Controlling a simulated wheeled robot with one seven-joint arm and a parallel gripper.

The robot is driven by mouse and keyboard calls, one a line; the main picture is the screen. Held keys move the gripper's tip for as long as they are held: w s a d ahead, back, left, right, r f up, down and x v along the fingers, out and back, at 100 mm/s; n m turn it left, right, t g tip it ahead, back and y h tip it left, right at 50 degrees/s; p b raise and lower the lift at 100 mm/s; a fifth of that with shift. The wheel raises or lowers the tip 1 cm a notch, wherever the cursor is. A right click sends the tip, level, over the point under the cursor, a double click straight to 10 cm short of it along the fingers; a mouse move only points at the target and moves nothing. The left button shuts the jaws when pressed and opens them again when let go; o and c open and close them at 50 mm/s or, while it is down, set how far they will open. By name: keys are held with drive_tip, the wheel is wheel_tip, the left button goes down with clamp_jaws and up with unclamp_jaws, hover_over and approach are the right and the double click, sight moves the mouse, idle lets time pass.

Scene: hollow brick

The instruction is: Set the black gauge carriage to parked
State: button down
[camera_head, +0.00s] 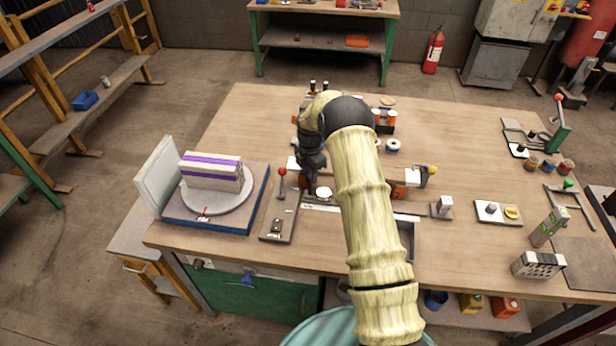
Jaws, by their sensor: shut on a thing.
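My black gripper (310,188) points down at the left part of a pale rail (405,217) near the front of the bench. Its jaws are shut on what looks like the black gauge carriage, beside a small round white dial (324,192). The gripper hides most of the carriage, and my arm covers the middle of the rail. A small white label lies along the rail's left end. Its lettering is too small to read.
A red-knobbed lever (282,172) stands on a dark plate just left of the gripper. Further left, a striped brick (211,171) sits on a round turntable (218,205). An orange-and-white device (409,179) is right of my arm.

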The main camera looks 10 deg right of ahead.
drive_tip(key=shift+w+a+r, duration=0.1)
drive_tip(key=shift+a, duration=0.2)
drive_tip(key=c, duration=1.1)
unclamp_jaws()
drive_tip(key=shift+a, duration=0.1)
drive_tip(key=shift+o, duration=0.2)
drive_tip(key=shift+d, duration=0.2)
wheel_tip(320, 180, up, 17)
drive_tip(key=b, duration=0.3)
drive_tip(key=shift+r, duration=0.15)
drive_tip(key=shift+a, duration=0.1)
drive_tip(key=s+a+f+m+t, duration=0.1)
drive_tip(key=s+a+m+t, duration=0.1)
drive_tip(key=s+m, duration=2)
drive_tip(key=s+a, duration=0.1)
drive_tip(key=s, duration=1)
drive_tip(key=shift+t, duration=0.3)
drive_tip(key=shift+a, duration=0.1)
